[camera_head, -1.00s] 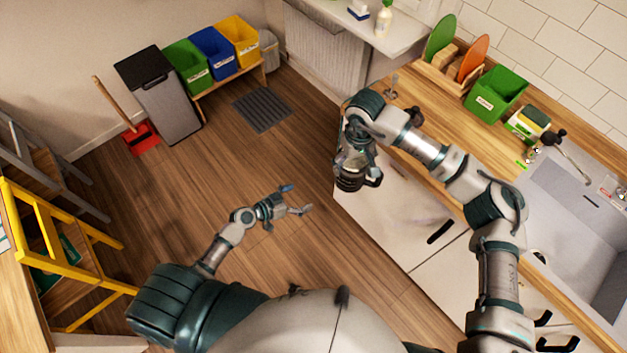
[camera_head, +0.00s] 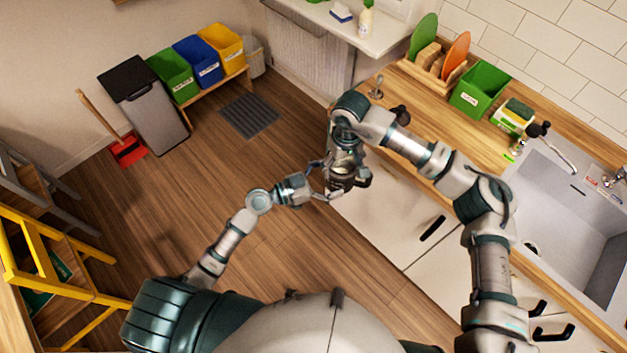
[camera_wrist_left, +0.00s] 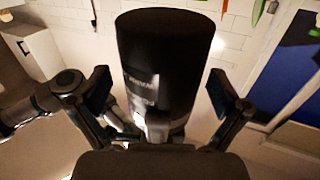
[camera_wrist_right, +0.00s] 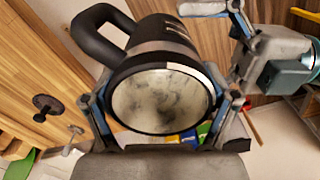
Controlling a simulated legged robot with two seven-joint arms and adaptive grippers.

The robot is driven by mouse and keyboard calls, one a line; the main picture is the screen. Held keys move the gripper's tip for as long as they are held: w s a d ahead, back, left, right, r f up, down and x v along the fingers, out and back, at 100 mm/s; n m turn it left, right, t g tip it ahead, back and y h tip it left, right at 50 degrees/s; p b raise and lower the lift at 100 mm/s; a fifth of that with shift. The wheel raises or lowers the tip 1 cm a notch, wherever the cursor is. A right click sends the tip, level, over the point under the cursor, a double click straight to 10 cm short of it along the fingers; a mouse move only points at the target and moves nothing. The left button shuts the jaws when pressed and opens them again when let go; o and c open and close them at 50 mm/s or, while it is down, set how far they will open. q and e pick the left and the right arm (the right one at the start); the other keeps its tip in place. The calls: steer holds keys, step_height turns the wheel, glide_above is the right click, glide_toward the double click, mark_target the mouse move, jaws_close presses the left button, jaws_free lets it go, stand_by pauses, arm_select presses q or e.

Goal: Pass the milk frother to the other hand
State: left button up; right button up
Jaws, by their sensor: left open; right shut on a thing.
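The milk frother (camera_head: 342,178) is a black jug with a metal band, held beside the counter front. In the right wrist view the frother (camera_wrist_right: 150,60) shows its round grey end towards the camera and its black handle at upper left. My right gripper (camera_wrist_right: 162,100) is shut on it, one finger on each side. My left gripper (camera_wrist_left: 160,85) is open, its fingers on either side of the frother (camera_wrist_left: 165,60). Part of the left gripper shows at upper right in the right wrist view. Whether its fingers touch the frother, I cannot tell.
The wooden counter (camera_head: 440,125) with white cabinets is close on the right, with a green bin (camera_head: 480,90) and the sink (camera_head: 570,200) on it. A yellow ladder (camera_head: 60,285) stands at far left. The wooden floor (camera_head: 200,190) is open between them.

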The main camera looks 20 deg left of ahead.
arm_select(q)
steer(key=shift+x, duration=2)
steer(key=shift+s, duration=0.1)
steer(key=c, duration=1.3)
steer(key=shift+c, duration=0.2)
arm_select(e)
steer(key=o, duration=1.3)
steer(key=shift+o, duration=0.2)
steer(key=shift+r, duration=0.1)
